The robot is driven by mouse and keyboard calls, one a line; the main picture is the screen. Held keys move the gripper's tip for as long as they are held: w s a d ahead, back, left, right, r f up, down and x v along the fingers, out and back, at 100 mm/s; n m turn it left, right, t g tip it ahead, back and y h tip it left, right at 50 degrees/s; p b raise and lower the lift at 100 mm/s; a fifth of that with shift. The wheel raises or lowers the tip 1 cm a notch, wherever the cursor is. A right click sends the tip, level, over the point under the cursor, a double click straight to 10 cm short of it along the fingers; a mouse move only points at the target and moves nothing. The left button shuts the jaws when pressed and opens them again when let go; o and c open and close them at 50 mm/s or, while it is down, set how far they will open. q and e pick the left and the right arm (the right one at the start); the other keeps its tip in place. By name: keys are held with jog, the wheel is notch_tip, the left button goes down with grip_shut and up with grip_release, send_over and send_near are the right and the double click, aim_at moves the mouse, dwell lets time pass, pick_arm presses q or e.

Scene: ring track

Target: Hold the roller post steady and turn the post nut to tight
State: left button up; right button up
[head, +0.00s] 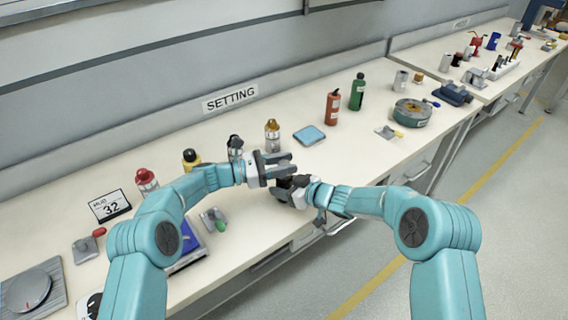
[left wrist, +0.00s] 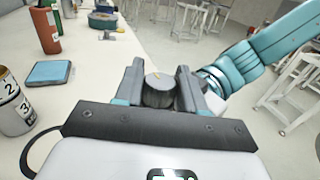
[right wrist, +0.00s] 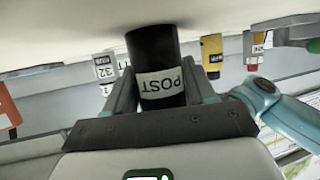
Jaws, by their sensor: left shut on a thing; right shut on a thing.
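The roller post (right wrist: 155,50) is a black cylinder with a white label reading POST, seen upside down in the right wrist view. My right gripper (head: 290,188) is shut on it from the near side. My left gripper is shut on the nut, above my right gripper. In the head view both grippers hide most of the post and nut.
A blue pad (head: 309,136), an orange bottle (head: 333,107) and a green bottle (head: 357,92) stand beyond the grippers. A silver-and-orange can (head: 272,136) is close behind my left gripper. A grey-green reel (head: 412,112) lies to the right. The bench's front edge is close to my right gripper.

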pick_arm(q)
jog(key=shift+g, duration=0.3)
jog(key=o, duration=0.9)
jog(key=shift+o, duration=0.2)
jog(key=shift+a, duration=0.1)
jog(key=v, duration=1.2)
jog(key=shift+o, duration=0.2)
